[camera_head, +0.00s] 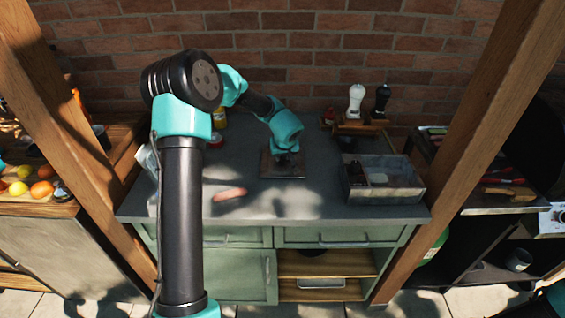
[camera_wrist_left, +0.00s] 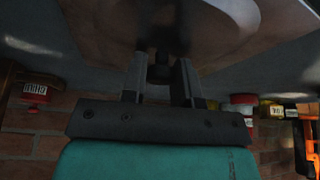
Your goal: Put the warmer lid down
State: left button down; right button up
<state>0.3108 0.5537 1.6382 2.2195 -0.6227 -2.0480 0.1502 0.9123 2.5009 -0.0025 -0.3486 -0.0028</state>
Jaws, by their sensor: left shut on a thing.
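My left gripper (camera_head: 287,160) points down over the middle of the counter, shut on the dark knob (camera_wrist_left: 160,68) of the warmer lid. The lid is a brownish, flat square plate (camera_head: 283,171) in the head view; in the left wrist view it is a broad brown surface (camera_wrist_left: 225,25) beyond the fingers (camera_wrist_left: 159,82). The lid lies level or nearly so, close to the dark grey counter (camera_head: 325,205). I cannot tell whether it touches the counter or what is under it. My right gripper is not in view.
A grey divided tray (camera_head: 400,193) stands right of the lid. White (camera_head: 356,99) and black (camera_head: 382,98) mills stand behind it. A pinkish oblong item (camera_head: 230,193) lies front left. Jars (camera_head: 219,118) stand behind my left arm. The counter's front middle is clear.

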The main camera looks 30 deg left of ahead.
pick_arm(q)
jog(key=shift+r, duration=0.1)
jog(key=shift+r, duration=0.45)
notch_tip(320, 180, up, 3)
jog(key=shift+d+f, duration=0.1)
jog(key=shift+f, duration=0.05)
jog(key=s+d, duration=0.3)
jog(key=s, duration=0.1)
jog(key=s+d+r, duration=0.1)
jog(key=s+d, duration=0.2)
jog(key=s, duration=0.1)
jog(key=s+d, duration=0.3)
jog(key=s, duration=0.2)
jog(key=shift+r, duration=0.15)
jog(key=w+d+r+m+h, duration=0.1)
jog(key=w+d+r+m, duration=0.2)
jog(key=d+r, duration=0.3)
jog(key=w+d+r+m+t+h, duration=0.1)
jog(key=w+d+r+m+h, duration=0.1)
jog(key=w+d+r+m, duration=0.2)
jog(key=d+r+m, duration=0.2)
jog(key=d, duration=0.1)
jog(key=shift+d+r, duration=0.15)
jog(key=shift+d, duration=0.2)
jog(key=shift+w, duration=0.1)
